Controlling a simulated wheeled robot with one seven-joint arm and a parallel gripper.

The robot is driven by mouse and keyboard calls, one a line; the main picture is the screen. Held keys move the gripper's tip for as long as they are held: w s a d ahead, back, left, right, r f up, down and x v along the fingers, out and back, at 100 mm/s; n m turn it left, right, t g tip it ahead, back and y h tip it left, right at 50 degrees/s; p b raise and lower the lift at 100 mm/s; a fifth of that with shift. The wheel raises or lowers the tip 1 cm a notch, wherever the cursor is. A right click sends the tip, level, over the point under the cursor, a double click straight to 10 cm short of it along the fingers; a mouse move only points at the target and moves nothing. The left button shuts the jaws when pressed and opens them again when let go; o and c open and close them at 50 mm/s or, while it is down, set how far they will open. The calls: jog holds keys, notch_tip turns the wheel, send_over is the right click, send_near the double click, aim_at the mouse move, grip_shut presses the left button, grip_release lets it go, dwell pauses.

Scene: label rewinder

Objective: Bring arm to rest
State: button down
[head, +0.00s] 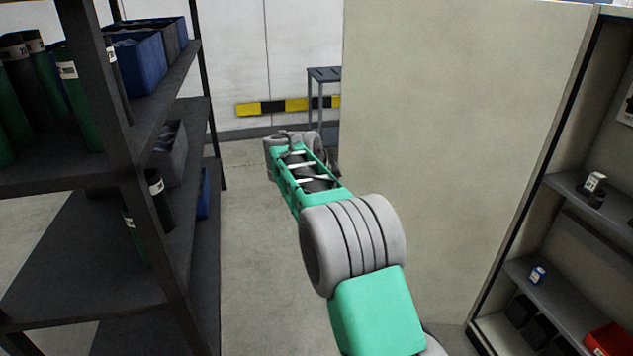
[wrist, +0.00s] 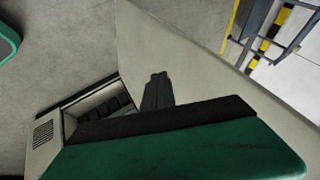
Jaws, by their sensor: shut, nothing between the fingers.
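My arm (head: 375,312), green and grey, stretches forward from the bottom of the head view into the gap between a dark rack and a beige panel. Its far end is near the middle of that view, and the fingers cannot be made out there. In the wrist view my gripper (wrist: 157,90) shows as dark fingers close together, shut and empty, beyond a green and black body. The fingers appear in front of the beige panel (wrist: 190,70) in that view; how far apart they are from it I cannot tell.
The dark rack (head: 75,180) at left holds green and black cylinders and blue bins (head: 138,58). The beige panel (head: 450,120) stands right of my arm. Shelves (head: 560,300) with small items are at far right. A grey stand (head: 325,75) is behind. Bare floor (head: 245,250) lies between.

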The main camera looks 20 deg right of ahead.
jog(key=s+a+r+n+y+p, duration=0.2)
jog(key=s+a+r+n+p, duration=0.15)
jog(key=s+a+n, duration=0.35)
jog(key=s+a+r+n+y+p, duration=0.2)
jog(key=s+a+r+n, duration=0.25)
jog(key=s, duration=0.35)
jog(key=s+a+f+n+y+p, duration=0.1)
jog(key=s+a+n, duration=0.3)
jog(key=s, duration=0.4)
jog(key=s+a+f+n+g+y+p, duration=0.1)
jog(key=s+a+f+n, duration=0.3)
jog(key=s, duration=0.5)
jog(key=shift+s+a+n, duration=0.15)
jog(key=shift+a+n, duration=0.3)
jog(key=shift+a, duration=0.05)
jog(key=shift+d+f, duration=0.1)
